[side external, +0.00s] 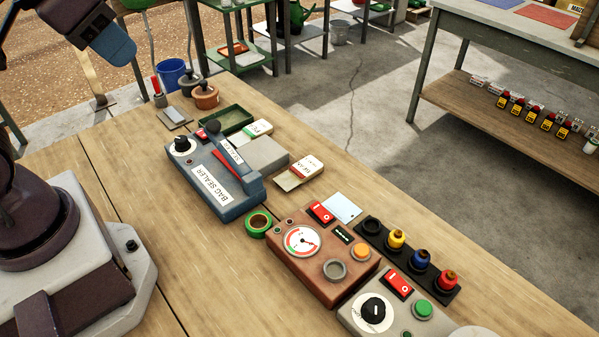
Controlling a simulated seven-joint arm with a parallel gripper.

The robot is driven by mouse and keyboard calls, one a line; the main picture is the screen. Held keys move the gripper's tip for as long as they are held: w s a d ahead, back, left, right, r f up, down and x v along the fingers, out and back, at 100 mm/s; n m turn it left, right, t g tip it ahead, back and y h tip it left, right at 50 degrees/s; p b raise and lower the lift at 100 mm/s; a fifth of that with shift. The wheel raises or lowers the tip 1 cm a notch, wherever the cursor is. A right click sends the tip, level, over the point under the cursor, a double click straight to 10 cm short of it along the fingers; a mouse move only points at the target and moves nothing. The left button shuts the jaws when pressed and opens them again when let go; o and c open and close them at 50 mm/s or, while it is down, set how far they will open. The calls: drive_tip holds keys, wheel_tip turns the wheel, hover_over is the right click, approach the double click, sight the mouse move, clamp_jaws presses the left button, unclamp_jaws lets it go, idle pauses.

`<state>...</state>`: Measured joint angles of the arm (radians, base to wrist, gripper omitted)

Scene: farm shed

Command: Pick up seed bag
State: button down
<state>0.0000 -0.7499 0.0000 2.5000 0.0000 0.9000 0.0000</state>
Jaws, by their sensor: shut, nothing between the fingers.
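A small whitish packet with a red band and printed text (298,172), which looks like a seed bag, lies on the wooden bench just right of the blue bag sealer (222,190). A second pale packet with a green band (257,130) lies behind the sealer, by a green tray (226,120). The print is too small to read surely. Part of my arm shows at the top left, well away from both packets. My gripper's fingers are not visible.
Right of the sealer are a green tape roll (258,223), a brown gauge box (322,257), a grey dial box (385,302) and a black rack with coloured knobs (408,258). A brown pot (205,97) stands at the back. Bare bench lies left of the sealer.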

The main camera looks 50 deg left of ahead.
drive_tip(key=shift+c, duration=1.6)
unclamp_jaws()
drive_tip(key=shift+f, duration=0.1)
